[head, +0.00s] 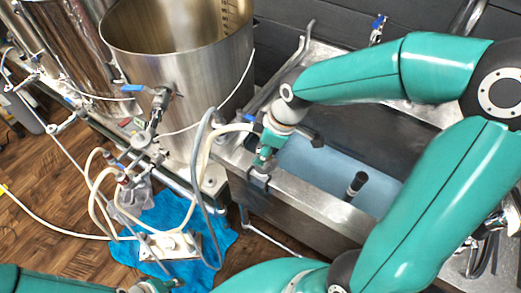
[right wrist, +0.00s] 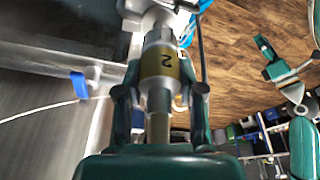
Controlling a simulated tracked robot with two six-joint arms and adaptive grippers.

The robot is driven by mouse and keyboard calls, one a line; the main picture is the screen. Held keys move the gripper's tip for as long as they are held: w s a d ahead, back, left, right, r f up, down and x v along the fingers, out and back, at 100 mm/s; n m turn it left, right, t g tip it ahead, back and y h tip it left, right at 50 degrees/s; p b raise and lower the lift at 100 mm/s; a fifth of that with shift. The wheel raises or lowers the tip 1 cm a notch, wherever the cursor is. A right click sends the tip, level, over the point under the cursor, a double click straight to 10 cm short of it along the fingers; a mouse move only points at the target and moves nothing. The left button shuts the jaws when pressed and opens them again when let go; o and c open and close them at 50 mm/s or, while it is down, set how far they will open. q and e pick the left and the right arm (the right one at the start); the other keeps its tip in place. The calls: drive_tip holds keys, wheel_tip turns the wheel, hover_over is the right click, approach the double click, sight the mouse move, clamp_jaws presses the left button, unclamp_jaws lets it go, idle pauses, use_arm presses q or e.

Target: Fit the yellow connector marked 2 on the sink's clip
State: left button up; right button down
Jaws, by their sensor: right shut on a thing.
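The yellow connector marked 2 (right wrist: 160,66) is between the fingers of my right gripper (right wrist: 158,95) in the right wrist view. My right gripper also shows in the head view (head: 266,158), low over the sink's near left rim. There its fingers mostly hide the connector, and a pale hose leads away to the left. A dark clip (head: 258,181) sits on the rim just below the fingertips; I cannot tell whether the connector touches it. My left gripper (head: 152,287) is cut off at the bottom of the head view; in the right wrist view its fingers stand apart, empty.
The steel sink (head: 305,196) holds bluish liquid, with a black-topped tube (head: 356,184) inside. A large steel kettle (head: 180,75) stands left of it. Hoses and a pump (head: 170,245) on a blue cloth (head: 213,210) lie below on the wooden floor.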

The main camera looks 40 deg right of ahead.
drive_tip(key=shift+f+b, duration=1.2)
drive_tip(key=shift+f, duration=0.1)
drive_tip(key=c, duration=0.6)
unclamp_jaws()
drive_tip(key=shift+c, duration=0.2)
drive_tip(key=v, duration=1.2)
